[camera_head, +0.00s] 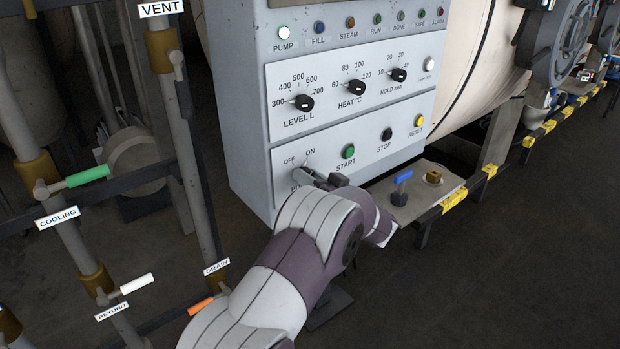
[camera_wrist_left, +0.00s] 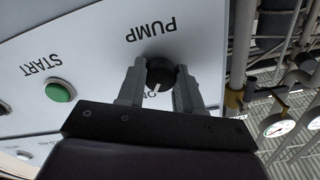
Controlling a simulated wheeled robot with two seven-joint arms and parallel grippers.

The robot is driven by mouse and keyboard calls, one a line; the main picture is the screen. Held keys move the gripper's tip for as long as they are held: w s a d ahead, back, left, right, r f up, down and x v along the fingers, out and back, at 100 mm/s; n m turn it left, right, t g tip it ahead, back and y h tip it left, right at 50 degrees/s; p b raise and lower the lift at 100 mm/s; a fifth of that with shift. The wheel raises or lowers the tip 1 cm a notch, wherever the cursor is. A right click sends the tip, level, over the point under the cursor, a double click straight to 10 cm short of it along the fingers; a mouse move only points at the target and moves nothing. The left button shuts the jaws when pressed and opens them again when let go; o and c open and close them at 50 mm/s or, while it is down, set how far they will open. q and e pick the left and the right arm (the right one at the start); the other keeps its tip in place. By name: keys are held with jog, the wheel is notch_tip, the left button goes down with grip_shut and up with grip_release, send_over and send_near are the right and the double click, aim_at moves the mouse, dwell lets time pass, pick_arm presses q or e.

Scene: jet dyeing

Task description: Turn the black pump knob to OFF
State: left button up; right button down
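The black pump knob (camera_wrist_left: 160,72) is on the pale control panel, which appears upside down in the left wrist view. Its white pointer line points toward a partly hidden label that looks like ON. My left gripper (camera_wrist_left: 160,67) has one finger on each side of the knob, with no clear gap, and looks shut on it. In the head view my left gripper (camera_head: 318,178) is at the panel's lower left, below the OFF and ON labels, and it and the arm hide the knob. My right gripper is not in view.
The green START button (camera_head: 348,151) and black STOP button (camera_head: 387,134) are right of the gripper. A blue-handled valve (camera_head: 403,177) stands on a low plate at right. Pipes with a green handle (camera_head: 88,176) and a white handle (camera_head: 137,284) stand at left. Open floor lies at lower right.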

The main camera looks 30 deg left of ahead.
pick_arm(q)
jog(key=shift+n, duration=0.4)
jog(key=shift+f+n+b, duration=0.1)
jog(key=shift+n+b, duration=2.5)
jog(key=shift+n, duration=3.9)
jog(key=o, duration=1)
jog(key=shift+o, duration=0.2)
